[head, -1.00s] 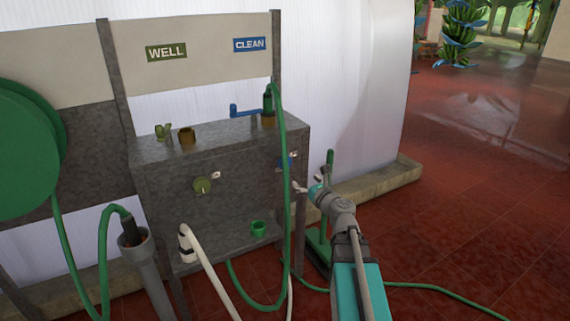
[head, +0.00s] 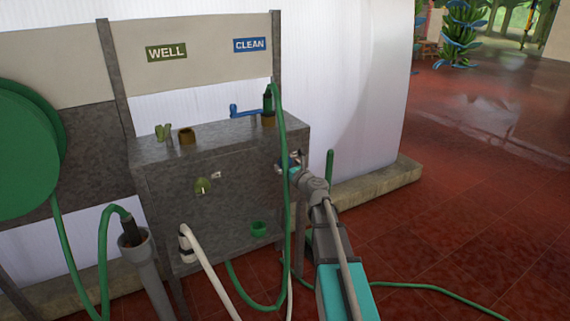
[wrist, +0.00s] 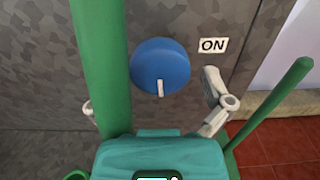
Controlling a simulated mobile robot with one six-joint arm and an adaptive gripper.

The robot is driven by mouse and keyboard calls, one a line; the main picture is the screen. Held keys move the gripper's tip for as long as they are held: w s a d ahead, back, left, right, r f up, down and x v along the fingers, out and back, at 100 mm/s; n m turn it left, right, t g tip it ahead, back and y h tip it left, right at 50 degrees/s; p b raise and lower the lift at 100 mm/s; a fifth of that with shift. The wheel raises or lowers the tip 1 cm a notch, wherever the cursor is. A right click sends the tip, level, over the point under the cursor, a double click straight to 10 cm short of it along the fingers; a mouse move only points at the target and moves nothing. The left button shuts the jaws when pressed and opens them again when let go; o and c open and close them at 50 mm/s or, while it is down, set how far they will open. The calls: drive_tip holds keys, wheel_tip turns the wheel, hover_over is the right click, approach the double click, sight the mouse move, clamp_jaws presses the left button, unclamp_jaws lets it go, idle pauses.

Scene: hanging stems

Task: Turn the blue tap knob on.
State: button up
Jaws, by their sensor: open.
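The blue tap knob (wrist: 160,62) is on the grey panel in the wrist view, with its white pointer mark (wrist: 160,88) facing down. A white ON label (wrist: 213,45) is to its upper right. My gripper (wrist: 155,101) is open and empty, facing the panel just below the knob in the picture. Its right finger is right of the knob; its left finger is partly hidden by the green hose (wrist: 101,60). In the head view my gripper (head: 291,164) is at the right end of the panel front and hides much of the knob.
The green hose (head: 287,220) hangs close left of the knob, between my fingers in the wrist view. A green upright rod (head: 330,165) stands to the right.

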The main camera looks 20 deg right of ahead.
drive_tip(key=shift+w+a, duration=0.1)
drive_tip(key=shift+w, duration=0.6)
drive_tip(key=c, duration=1)
